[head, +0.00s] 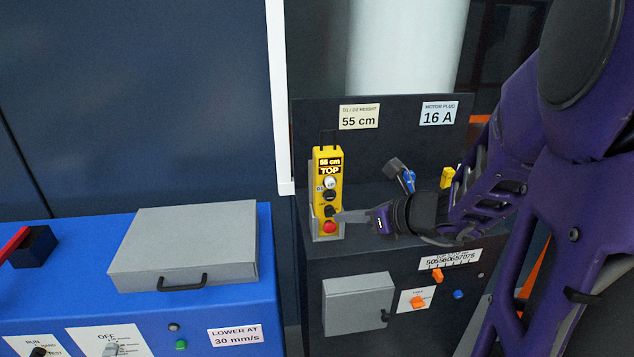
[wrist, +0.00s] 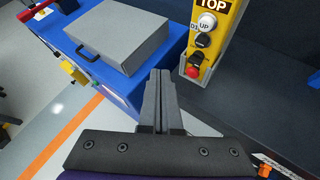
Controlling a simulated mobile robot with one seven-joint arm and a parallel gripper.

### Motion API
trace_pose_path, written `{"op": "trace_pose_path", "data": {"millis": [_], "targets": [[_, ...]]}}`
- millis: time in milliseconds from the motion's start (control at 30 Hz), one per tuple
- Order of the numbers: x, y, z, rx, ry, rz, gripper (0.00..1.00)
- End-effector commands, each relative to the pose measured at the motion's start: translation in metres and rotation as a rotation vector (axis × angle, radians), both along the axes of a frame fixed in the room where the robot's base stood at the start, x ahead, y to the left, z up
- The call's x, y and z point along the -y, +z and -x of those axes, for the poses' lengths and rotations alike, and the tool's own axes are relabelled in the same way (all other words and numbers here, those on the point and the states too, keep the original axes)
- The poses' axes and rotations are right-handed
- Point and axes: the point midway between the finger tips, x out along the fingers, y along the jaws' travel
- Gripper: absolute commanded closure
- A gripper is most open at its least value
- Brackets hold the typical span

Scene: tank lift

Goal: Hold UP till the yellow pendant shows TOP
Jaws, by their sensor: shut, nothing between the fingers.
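The yellow pendant (head: 321,165) stands upright in a grey holder on the dark cabinet. Under the display are a white UP button (head: 330,183), black controls and a red button (head: 329,227). My gripper (head: 338,216) is shut and empty, its tips close to the pendant's lower right side in the head view. In the wrist view, the pendant (wrist: 216,40) is at the upper right, with the white button (wrist: 206,22) clear of my fingers. The shut fingertips (wrist: 160,75) point left of the red button. I cannot tell if they touch anything.
Signs behind read "55 cm" (head: 358,116) and "16 A" (head: 438,113). A blue-handled part (head: 406,179) and a yellow part (head: 447,178) are right of the pendant. The blue cabinet (head: 235,310) with a grey lid (head: 190,240) stands left.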

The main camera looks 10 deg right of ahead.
Motion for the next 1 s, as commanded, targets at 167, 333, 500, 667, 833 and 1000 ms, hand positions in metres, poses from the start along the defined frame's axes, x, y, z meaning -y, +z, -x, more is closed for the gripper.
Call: {"op": "trace_pose_path", "data": {"millis": [167, 333, 500, 667, 833, 1000], "targets": [[0.002, 0.001, -0.001, -0.017, -0.039, -0.044, 1.00], [0.002, 0.001, -0.001, -0.018, -0.040, -0.047, 1.00], [0.002, 0.001, -0.002, -0.016, -0.039, -0.045, 1.00], [0.002, 0.000, -0.010, -0.018, -0.038, -0.045, 1.00], [0.001, 0.000, -0.032, -0.017, -0.036, -0.045, 1.00], [0.001, 0.001, -0.057, -0.017, -0.036, -0.045, 1.00]]}}
